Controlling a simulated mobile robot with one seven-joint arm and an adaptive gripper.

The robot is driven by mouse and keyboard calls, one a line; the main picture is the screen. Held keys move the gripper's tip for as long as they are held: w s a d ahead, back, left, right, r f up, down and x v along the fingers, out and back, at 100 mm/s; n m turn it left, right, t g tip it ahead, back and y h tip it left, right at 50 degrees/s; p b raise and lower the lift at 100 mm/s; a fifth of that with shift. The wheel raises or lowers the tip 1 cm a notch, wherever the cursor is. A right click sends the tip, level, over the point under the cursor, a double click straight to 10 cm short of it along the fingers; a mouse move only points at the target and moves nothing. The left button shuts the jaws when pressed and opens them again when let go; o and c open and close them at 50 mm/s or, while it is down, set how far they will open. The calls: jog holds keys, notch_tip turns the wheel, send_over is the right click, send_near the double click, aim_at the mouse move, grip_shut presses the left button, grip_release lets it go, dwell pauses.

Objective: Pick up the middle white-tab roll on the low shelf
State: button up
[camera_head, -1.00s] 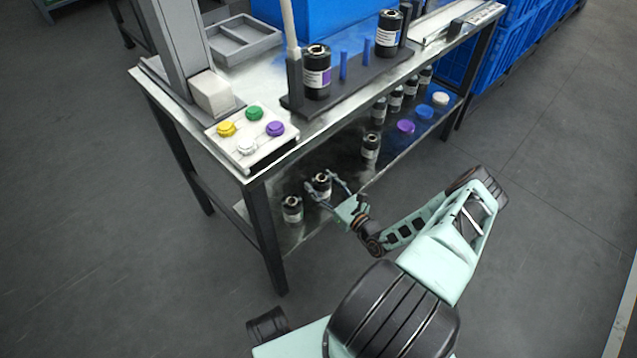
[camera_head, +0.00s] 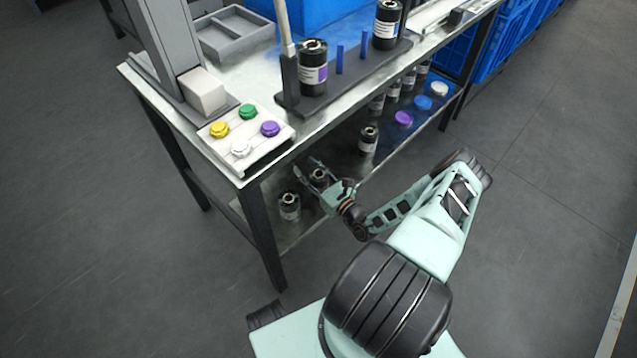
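The low shelf (camera_head: 340,158) holds three dark rolls with white labels towards its near end. The middle roll (camera_head: 318,175) stands between a left roll (camera_head: 289,207) and a right roll (camera_head: 368,141). My gripper (camera_head: 307,176) reaches in from the right, with its fingers around the middle roll. The fingers hide much of that roll, and I cannot tell whether they touch it. The left roll stands close to the fingers, upright and apart from the middle one.
The tabletop (camera_head: 160,85) overhangs the shelf, and a table leg (camera_head: 266,245) stands at its near corner. Further along the shelf are several smaller rolls and purple (camera_head: 403,118), blue (camera_head: 423,103) and white (camera_head: 439,89) discs. The floor to the right is clear.

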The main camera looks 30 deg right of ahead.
grip_shut()
jog(key=shift+r, duration=0.1)
